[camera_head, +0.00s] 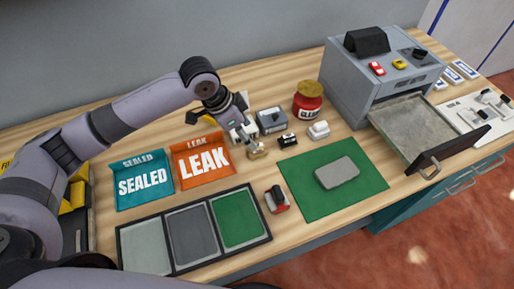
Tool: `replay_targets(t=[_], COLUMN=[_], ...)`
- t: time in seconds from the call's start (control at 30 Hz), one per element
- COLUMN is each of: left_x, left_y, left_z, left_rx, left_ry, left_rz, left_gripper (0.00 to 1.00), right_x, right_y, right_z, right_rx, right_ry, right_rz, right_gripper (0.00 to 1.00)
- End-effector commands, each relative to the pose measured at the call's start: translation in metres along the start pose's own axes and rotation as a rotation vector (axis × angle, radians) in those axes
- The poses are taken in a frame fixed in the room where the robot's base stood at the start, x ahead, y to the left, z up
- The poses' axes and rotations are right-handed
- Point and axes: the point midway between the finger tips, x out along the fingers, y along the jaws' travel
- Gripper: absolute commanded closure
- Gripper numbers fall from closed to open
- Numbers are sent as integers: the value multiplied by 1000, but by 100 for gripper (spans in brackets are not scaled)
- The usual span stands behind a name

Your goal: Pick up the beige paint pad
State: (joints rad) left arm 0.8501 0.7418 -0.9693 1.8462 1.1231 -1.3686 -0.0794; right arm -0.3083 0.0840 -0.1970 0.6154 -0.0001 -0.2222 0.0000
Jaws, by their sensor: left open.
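A small beige piece (257,153), which looks like the beige paint pad, sits on the wooden table right of the orange LEAK tray. My left gripper (248,141) reaches down from the left, open, with its fingertips just above and beside the beige piece. The fingers partly cover it, and I cannot tell whether they touch it. My right gripper is out of view.
A black item (287,140), a white item (318,130), a grey box (271,120) and a red jar (307,104) stand nearby. A red-black item (276,199) lies beside the green mat (305,190). The orange LEAK tray (190,141) is left of the gripper.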

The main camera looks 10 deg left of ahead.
Motion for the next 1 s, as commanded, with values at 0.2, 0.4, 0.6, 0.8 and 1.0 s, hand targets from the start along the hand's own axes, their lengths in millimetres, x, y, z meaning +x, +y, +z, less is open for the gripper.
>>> replay_targets(t=[0.2,0.4,0.6,0.8,1.0], left_x=[32,45,76,90,90], left_y=[0,1,1,0,0], left_z=[-1,-1,-1,-1,-1], left_rx=[0,0,-1,1,1], left_ry=[1,0,-1,0,0], left_rz=[1,2,2,-1,-1], left_gripper=[43,43,43,43,45], right_x=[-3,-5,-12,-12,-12], right_y=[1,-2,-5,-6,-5], right_z=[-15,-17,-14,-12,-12], right_rx=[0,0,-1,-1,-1], right_ry=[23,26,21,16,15], right_rz=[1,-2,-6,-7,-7], right_gripper=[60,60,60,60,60])
